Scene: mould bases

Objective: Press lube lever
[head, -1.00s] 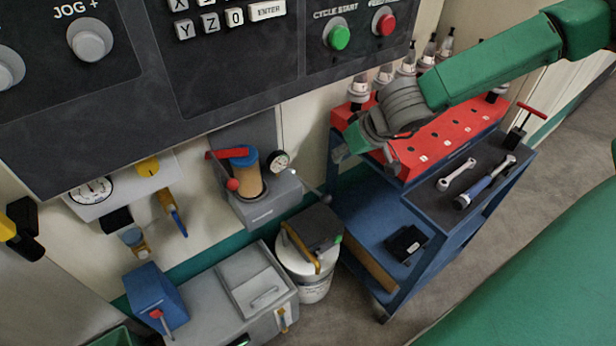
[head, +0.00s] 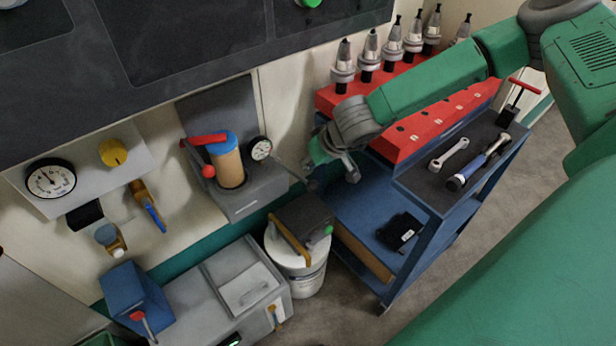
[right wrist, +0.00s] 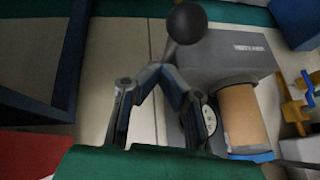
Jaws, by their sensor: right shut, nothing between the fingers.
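The lube unit (head: 255,192) is a grey box on the wall with an amber cylinder (head: 229,166) under a blue cap. A thin grey lever (head: 290,173) sticks out from its right side. In the right wrist view the lever's black ball knob (right wrist: 187,23) shows large, with the unit (right wrist: 225,60) behind it. My right gripper (head: 335,178) is just right of the lever's end in the head view. In the right wrist view its fingers (right wrist: 162,74) come together just short of the knob, shut and empty. Whether they touch the lever cannot be told. My left gripper is out of view.
A round gauge (head: 261,148) and a red handle (head: 205,138) are on the unit. A blue cart (head: 365,215) with a red tool rack (head: 425,125) stands close under my right arm. A white bucket (head: 300,272) stands below the lever.

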